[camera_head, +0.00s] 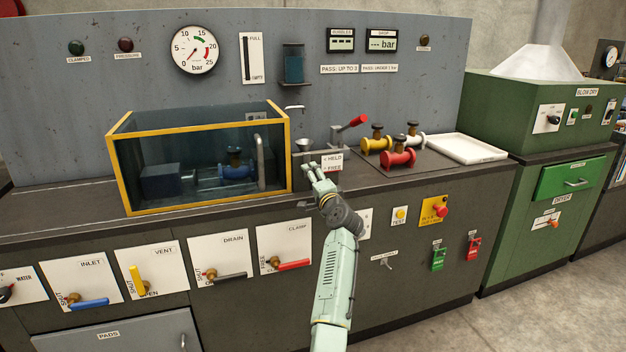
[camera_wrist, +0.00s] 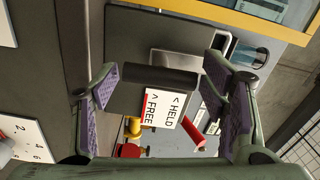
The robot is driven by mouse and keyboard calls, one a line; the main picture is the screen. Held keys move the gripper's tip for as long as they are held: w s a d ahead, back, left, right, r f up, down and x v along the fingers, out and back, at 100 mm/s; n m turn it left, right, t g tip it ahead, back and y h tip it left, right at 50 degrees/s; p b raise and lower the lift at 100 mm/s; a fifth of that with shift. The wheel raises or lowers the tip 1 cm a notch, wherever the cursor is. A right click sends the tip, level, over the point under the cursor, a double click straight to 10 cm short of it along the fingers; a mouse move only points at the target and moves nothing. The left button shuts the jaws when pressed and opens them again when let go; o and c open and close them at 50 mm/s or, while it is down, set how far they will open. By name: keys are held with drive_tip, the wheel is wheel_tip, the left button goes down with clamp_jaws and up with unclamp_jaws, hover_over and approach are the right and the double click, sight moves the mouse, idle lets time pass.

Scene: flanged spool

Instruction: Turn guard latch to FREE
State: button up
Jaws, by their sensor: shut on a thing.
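The guard latch's label plate, reading HELD and FREE (camera_head: 332,162), stands on the bench just right of the yellow-framed tank (camera_head: 284,160). In the wrist view the same label (camera_wrist: 160,110) shows with a red strip along one edge. A dark block-like latch part (camera_wrist: 155,83) lies between my two finger pads. My gripper (camera_head: 312,171) is at the latch, just left of and below the label, and is shut on the latch part. It also shows in the wrist view (camera_wrist: 165,98), with purple pads on both sides. The fingers hide much of the latch in the head view.
A red-handled lever (camera_head: 352,122) stands behind the label. Yellow, red and white valve spools (camera_head: 398,157) and a white tray (camera_head: 466,149) are to the right. Inside the tank is a blue spool (camera_head: 236,171). Panel levers line the bench front below.

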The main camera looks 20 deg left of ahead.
drive_tip(key=shift+r+m, duration=0.1)
drive_tip(key=shift+m, duration=0.2)
drive_tip(key=o, duration=1.7)
drive_tip(key=shift+c, duration=0.2)
drive_tip(key=v, duration=1.2)
